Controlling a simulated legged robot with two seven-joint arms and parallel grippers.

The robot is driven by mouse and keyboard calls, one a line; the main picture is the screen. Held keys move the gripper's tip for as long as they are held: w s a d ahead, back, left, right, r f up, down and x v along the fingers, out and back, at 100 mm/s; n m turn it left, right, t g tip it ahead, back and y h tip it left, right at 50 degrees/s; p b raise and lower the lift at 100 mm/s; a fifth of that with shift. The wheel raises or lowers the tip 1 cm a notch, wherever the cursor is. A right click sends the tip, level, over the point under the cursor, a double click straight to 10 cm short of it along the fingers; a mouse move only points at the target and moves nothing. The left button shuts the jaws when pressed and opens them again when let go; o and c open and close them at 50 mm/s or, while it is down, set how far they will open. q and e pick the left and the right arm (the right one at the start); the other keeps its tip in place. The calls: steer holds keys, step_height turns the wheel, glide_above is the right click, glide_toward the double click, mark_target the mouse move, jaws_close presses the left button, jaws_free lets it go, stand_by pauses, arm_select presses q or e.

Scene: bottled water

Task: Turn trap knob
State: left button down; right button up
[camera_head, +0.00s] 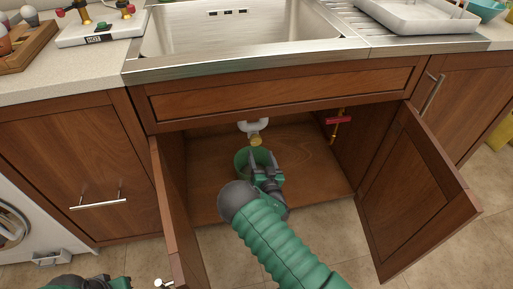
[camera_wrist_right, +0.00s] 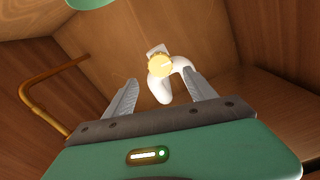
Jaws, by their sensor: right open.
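The trap knob is a yellow round cap (camera_head: 255,140) at the bottom of the white drain trap (camera_head: 254,126), inside the open cabinet under the sink. In the right wrist view the knob (camera_wrist_right: 160,66) faces me, with the white curved trap (camera_wrist_right: 164,90) around and below it in the picture. My right gripper (camera_head: 265,160) is inside the cabinet, just below the knob in the head view. Its two fingers (camera_wrist_right: 162,92) are apart, with the trap and knob showing between and beyond them. No contact is visible.
A green bucket (camera_head: 243,160) stands on the cabinet floor under the trap, partly behind my right gripper. A red valve handle (camera_head: 339,120) is on the right. The left door (camera_head: 172,205) and right door (camera_head: 418,195) stand open on either side of my right arm.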

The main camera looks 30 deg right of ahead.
mark_target(257, 142)
steer(key=b+x, duration=0.3)
steer(key=x, duration=0.4)
steer(key=shift+w+f, duration=0.1)
steer(key=shift+f, duration=0.1)
steer(key=shift+w+d+r, duration=0.1)
steer(key=shift+w+r, duration=0.1)
steer(key=shift+w, duration=0.2)
steer(key=c, duration=1.4)
arm_select(q)
steer(key=x, duration=0.2)
steer(key=s+x, duration=0.1)
steer(key=x, duration=0.1)
